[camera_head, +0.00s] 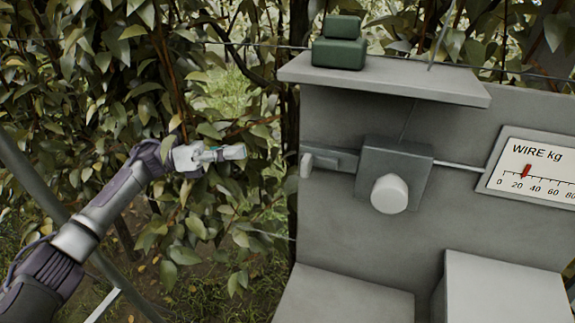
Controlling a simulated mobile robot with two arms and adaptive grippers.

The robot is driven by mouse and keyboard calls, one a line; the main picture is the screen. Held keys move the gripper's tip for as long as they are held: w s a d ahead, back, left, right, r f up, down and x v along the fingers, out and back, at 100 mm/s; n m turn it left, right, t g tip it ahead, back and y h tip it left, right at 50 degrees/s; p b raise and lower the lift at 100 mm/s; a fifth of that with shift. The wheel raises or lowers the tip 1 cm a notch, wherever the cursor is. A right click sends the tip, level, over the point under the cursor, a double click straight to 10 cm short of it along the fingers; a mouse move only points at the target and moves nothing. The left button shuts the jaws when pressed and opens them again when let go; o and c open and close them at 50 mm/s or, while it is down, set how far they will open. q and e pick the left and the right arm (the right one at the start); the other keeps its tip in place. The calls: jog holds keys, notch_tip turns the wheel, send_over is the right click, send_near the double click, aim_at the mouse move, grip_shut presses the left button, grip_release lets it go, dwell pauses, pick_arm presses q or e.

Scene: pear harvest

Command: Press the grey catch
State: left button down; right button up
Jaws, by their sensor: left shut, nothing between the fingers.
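A grey catch (324,154) sticks out on the left side of a grey box (412,156) on the upright panel. A paler upright tab (306,165) is at its left end. A round white knob (389,194) is on the front of the box. My left gripper (241,152) is shut and empty, pointing right. In the picture it is to the left of the catch, with a clear gap between them. My right gripper is not in view.
A grey shelf (400,88) juts out above the box and carries a green stepped block (340,45). A gauge marked WIRE kg (535,168) has its red pointer a little past 20. Leafy branches (110,75) surround my left arm. A pale block (505,290) stands at lower right.

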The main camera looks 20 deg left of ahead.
pick_arm(q)
jog(key=s+r+m+g, duration=0.1)
jog(key=s+r+m+g+y, duration=0.1)
jog(key=s+m, duration=0.1)
jog(key=s+r+m+g, duration=0.1)
jog(key=m, duration=0.1)
jog(key=shift+s+a+r+g+y, duration=0.3)
jog(key=shift+s+a+g+y, duration=0.05)
jog(key=shift+g+y, duration=0.05)
jog(key=p, duration=0.8)
send_near(316, 166)
jog(key=s+d+r, duration=0.1)
jog(key=s+d, duration=0.1)
jog(key=d, duration=0.3)
jog(key=shift+w+d+f, duration=0.1)
jog(key=shift+d, duration=0.05)
